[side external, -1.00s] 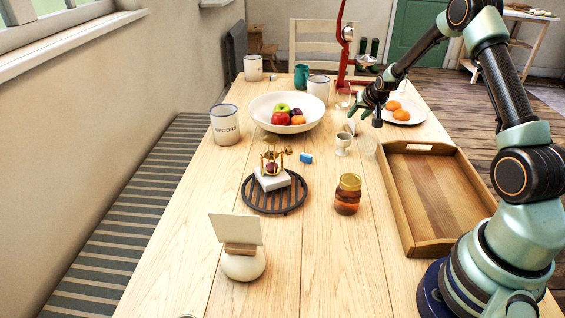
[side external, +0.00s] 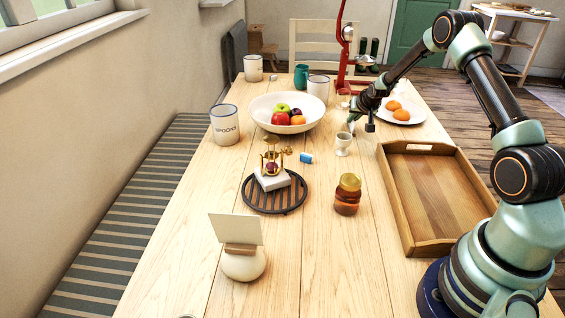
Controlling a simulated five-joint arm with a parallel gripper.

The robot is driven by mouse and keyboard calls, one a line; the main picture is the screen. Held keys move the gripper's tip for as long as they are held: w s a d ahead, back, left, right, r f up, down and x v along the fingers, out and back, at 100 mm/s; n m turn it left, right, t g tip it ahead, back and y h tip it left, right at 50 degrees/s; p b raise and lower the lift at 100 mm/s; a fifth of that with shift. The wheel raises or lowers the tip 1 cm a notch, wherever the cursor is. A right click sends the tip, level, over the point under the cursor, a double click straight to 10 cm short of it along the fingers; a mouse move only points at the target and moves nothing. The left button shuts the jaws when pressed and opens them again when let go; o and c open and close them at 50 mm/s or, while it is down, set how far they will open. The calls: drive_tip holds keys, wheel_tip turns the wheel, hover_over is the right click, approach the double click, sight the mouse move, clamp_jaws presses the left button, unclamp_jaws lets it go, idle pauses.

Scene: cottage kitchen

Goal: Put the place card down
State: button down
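A blank white place card (side external: 236,229) stands upright, leaning slightly, at the near left of the table in the side external view. A small wooden block (side external: 241,248) holds its lower edge on top of a rounded white base (side external: 243,266). My gripper (side external: 362,129) is far from it, low over the far right part of the table, just behind and right of a small white egg cup (side external: 343,144). Its two fingertips point down and look apart. I see nothing clearly held between them, though the view is small there.
A wooden tray (side external: 393,215) lies at the right. A brass device (side external: 272,157) stands on a dark round trivet (side external: 248,196); an amber jar (side external: 347,195) is right of it. A fruit bowl (side external: 262,107) and orange plate (side external: 412,112) are farther back. Table around the card is mostly clear.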

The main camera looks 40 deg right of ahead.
wheel_tip(320, 180, up, 19)
drive_tip(key=s+d+r+m+g+h, duration=0.1)
drive_tip(key=s+d, duration=0.9)
drive_tip(key=s, duration=0.1)
drive_tip(key=s+d+m+g+h, duration=0.1)
drive_tip(key=s+d, duration=0.2)
drive_tip(key=s, duration=0.2)
drive_tip(key=s+d+m+h, duration=0.1)
drive_tip(key=s+d, duration=0.2)
drive_tip(key=s, duration=0.3)
wheel_tip(320, 180, down, 20)
drive_tip(key=shift+w+d+r, duration=0.1)
drive_tip(key=c, duration=1.1)
unclamp_jaws()
drive_tip(key=shift+f, duration=0.2)
drive_tip(key=shift+r, duration=0.1)
